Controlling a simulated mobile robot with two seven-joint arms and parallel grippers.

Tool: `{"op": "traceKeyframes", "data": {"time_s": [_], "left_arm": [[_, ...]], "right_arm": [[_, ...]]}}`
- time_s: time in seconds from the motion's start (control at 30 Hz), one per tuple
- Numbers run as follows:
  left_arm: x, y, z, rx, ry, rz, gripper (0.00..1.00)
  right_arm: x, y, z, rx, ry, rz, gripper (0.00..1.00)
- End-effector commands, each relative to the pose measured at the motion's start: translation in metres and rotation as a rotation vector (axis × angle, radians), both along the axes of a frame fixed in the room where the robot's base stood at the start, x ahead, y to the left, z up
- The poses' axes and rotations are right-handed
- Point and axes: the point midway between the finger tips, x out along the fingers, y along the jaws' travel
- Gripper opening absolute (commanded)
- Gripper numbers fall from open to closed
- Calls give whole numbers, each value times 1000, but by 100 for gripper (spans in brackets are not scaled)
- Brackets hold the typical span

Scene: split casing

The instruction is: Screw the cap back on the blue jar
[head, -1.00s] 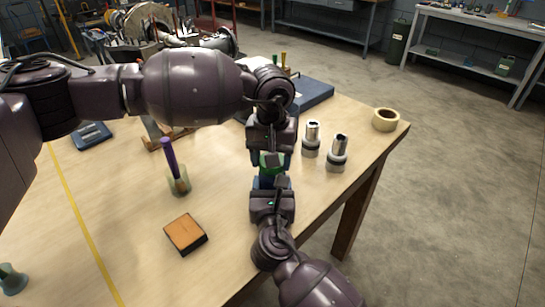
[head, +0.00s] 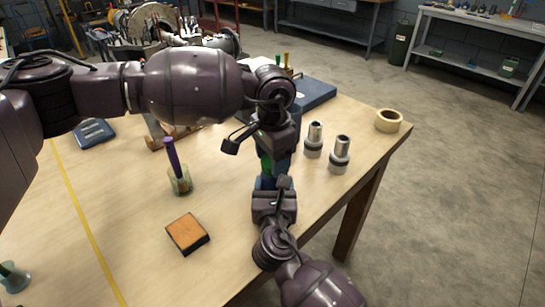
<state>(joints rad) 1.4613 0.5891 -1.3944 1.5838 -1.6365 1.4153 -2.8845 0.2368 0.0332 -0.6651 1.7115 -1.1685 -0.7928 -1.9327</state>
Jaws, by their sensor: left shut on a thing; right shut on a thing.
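The blue jar (head: 266,182) is mostly hidden near the right part of the table, with only a narrow strip of blue showing. My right gripper (head: 270,184), coming up from the bottom, is shut on the jar. A green cap (head: 265,165) sits directly above the jar, in line with it. My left gripper (head: 271,160) points down from above and is shut on the cap. The fingers hide the joint, so I cannot tell how far the cap is seated or its exact tilt.
Two silver-and-black cylindrical parts (head: 340,154) stand close on the right, near a tape roll (head: 388,120) at the corner. An orange-topped block (head: 187,233) and a clear cup (head: 180,183) with a purple-handled tool stand left. Table (head: 110,190) is clear between them.

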Motion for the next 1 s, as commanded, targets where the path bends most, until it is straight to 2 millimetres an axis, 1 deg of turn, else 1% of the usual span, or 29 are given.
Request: {"op": "traceKeyframes", "data": {"time_s": [0.03, 0.07, 0.2, 0.47, 0.57, 0.67, 0.9, 1.0], "left_arm": [[0, -1, 1, -2, -1, 0, 38], [0, -1, 1, -2, -1, 0, 64], [0, 0, 1, -1, -1, 1, 85], [0, 0, 1, -1, -1, 2, 85], [0, 0, 4, 0, -1, 2, 85], [0, 0, 13, 0, -1, 2, 85], [0, 0, 40, 0, -1, 2, 85], [0, 0, 45, -1, -1, 2, 85]], "right_arm": [[0, 0, 0, 0, 0, 0, 0], [0, 0, 0, 0, 0, 0, 0], [0, 0, 0, 0, 0, 0, 0], [0, 0, 0, 0, 0, 0, 0], [0, 0, 0, 0, 0, 0, 0], [0, 0, 0, 0, 0, 0, 0], [0, 0, 0, 0, 0, 0, 0], [0, 0, 0, 0, 0, 0, 0]]}}
